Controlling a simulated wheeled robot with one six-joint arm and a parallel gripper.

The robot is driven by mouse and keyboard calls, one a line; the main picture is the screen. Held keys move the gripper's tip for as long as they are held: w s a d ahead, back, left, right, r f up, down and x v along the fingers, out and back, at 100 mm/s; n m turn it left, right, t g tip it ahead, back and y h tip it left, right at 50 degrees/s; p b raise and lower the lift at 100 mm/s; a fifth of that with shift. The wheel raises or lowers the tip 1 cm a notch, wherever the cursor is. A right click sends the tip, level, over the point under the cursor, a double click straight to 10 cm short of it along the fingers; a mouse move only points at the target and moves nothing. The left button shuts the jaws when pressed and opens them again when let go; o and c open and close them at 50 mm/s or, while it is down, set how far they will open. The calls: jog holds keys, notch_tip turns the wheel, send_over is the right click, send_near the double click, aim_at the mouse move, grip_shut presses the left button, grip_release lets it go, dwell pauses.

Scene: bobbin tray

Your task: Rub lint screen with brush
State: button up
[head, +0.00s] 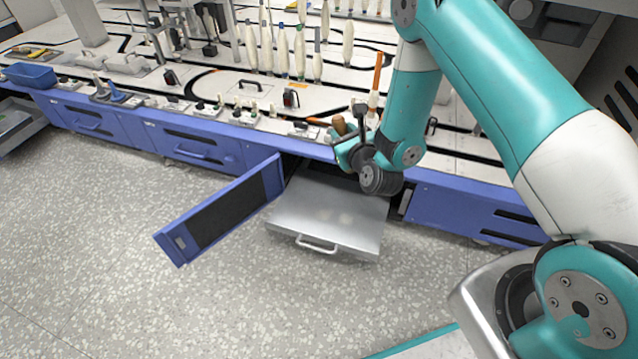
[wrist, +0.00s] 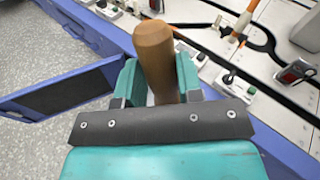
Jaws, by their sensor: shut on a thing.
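The brush shows as a brown wooden handle (head: 339,123), which is large in the wrist view (wrist: 154,48). My gripper (head: 347,145) is shut on it, with a teal finger on each side in the wrist view (wrist: 158,82). The brush's bristles are hidden. The lint screen (head: 228,212) appears to be the dark panel in the blue door, which stands swung open to the left of my gripper. It also shows at the left of the wrist view (wrist: 62,98). The brush is apart from the screen, above the bench's front edge.
A metal drawer or tray (head: 330,212) is pulled out below my gripper, right of the open door. Several white bobbins (head: 282,50) stand on the bench. A blue bin (head: 30,75) sits at the far left. The speckled floor in front is clear.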

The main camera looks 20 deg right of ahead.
jog(key=w+a+f+m+t+b, duration=0.1)
jog(key=w+a+f+b, duration=0.1)
jog(key=f+b, duration=0.6)
jog(key=w+a+f+m+t+b, duration=0.1)
jog(key=w+a+f+b, duration=0.1)
jog(key=f+b, duration=0.6)
jog(key=shift+w+a+f, duration=0.2)
jog(key=shift+w+f, duration=0.15)
jog(key=shift+f, duration=0.05)
